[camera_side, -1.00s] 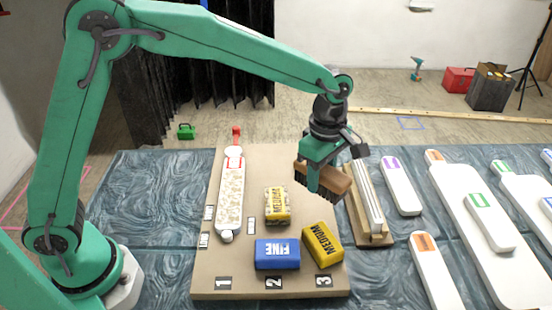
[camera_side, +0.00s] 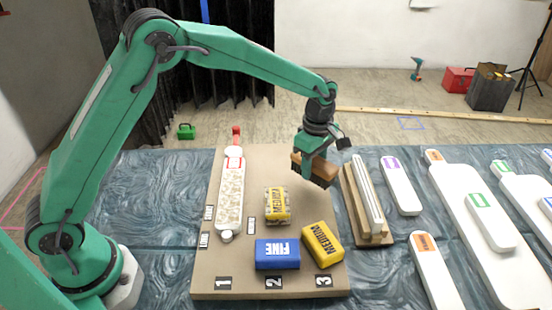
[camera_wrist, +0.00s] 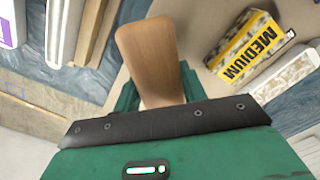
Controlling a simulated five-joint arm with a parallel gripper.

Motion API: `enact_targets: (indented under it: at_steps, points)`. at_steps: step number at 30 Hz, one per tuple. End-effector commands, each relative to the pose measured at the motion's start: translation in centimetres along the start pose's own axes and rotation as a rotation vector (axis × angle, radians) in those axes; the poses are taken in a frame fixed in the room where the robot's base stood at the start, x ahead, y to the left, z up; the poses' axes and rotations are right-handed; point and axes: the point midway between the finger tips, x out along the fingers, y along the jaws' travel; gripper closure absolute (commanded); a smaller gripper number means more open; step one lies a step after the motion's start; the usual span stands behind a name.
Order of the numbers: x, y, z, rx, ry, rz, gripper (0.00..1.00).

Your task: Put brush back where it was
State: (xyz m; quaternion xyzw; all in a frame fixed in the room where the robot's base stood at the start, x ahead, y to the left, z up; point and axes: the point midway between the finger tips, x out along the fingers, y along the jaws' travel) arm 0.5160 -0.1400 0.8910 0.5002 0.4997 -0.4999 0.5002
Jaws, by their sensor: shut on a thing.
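The brush (camera_side: 316,170) has a brown wooden back and dark bristles pointing down. My gripper (camera_side: 310,160) is shut on it and holds it above the right back part of the brown board (camera_side: 262,165). In the wrist view the brush's wooden back (camera_wrist: 150,60) sticks out beyond my gripper (camera_wrist: 155,105). The fingertips are mostly hidden there.
On the board lie a blue FINE block (camera_side: 277,254), a yellow MEDIUM block (camera_side: 322,245), a smaller yellow MEDIUM pack (camera_side: 277,204) and a long patterned tool (camera_side: 231,195). A wooden rack with white strips (camera_side: 367,205) stands right of the board. White slabs (camera_side: 490,230) lie farther right.

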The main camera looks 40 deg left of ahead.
Motion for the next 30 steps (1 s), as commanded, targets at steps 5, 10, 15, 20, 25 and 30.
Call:
enact_targets:
  at_steps: [5, 10, 15, 20, 25, 30]
  points:
    - [1.3, -0.1, 0.0, 0.0, 0.001, -0.003, 0.8]
    - [3.2, -0.1, 0.0, 0.0, 0.001, -0.002, 0.8]
    - [4.0, -0.1, 0.0, 0.0, 0.0, -0.001, 0.8]
    - [3.9, -0.1, 0.0, 0.0, 0.0, -0.001, 0.8]
    - [4.2, -0.1, 0.0, 0.0, 0.0, -0.001, 0.8]
    - [4.2, -0.1, 0.0, 0.0, 0.0, -0.001, 0.37]
